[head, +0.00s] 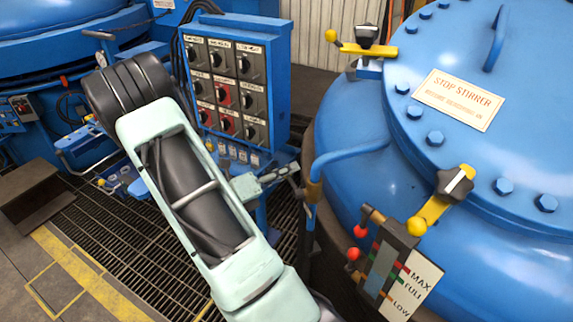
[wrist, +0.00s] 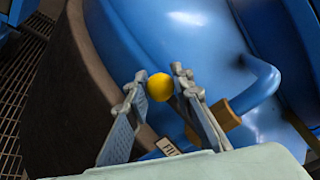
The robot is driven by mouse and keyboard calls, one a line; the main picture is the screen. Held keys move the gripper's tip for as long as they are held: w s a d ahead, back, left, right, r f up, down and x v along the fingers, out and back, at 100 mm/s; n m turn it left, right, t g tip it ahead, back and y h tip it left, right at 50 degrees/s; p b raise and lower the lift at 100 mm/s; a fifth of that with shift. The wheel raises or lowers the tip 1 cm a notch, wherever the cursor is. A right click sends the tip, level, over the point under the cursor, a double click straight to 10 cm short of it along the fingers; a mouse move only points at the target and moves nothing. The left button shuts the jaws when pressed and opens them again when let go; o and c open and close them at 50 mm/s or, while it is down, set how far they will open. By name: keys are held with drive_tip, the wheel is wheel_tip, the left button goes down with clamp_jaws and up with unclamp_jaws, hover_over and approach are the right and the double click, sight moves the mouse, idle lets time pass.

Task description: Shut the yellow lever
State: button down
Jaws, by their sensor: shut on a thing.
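My gripper (wrist: 159,90) is shut on a round yellow knob (wrist: 160,87), which sits between its two fingertips beside the blue vessel. Two yellow levers show on the vessel lid in the head view: a front lever (head: 433,208) with a yellow ball end and dark hub, and a back lever (head: 368,49). I cannot tell which lever the held knob belongs to.
The blue vessel (head: 350,115) fills the right side. A blue pipe (wrist: 262,88) with a brass fitting (wrist: 227,115) lies close right of my fingers. A level gauge (head: 383,265) with red balls stands in front. A switch panel (head: 225,85) stands behind my arm.

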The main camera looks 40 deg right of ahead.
drive_tip(key=shift+f, duration=0.1)
drive_tip(key=c, duration=1.7)
unclamp_jaws()
drive_tip(key=shift+o, duration=0.2)
drive_tip(key=a+r, duration=0.1)
drive_tip(key=a, duration=1.1)
drive_tip(key=shift+w+r, duration=0.2)
drive_tip(key=shift+w, duration=0.25)
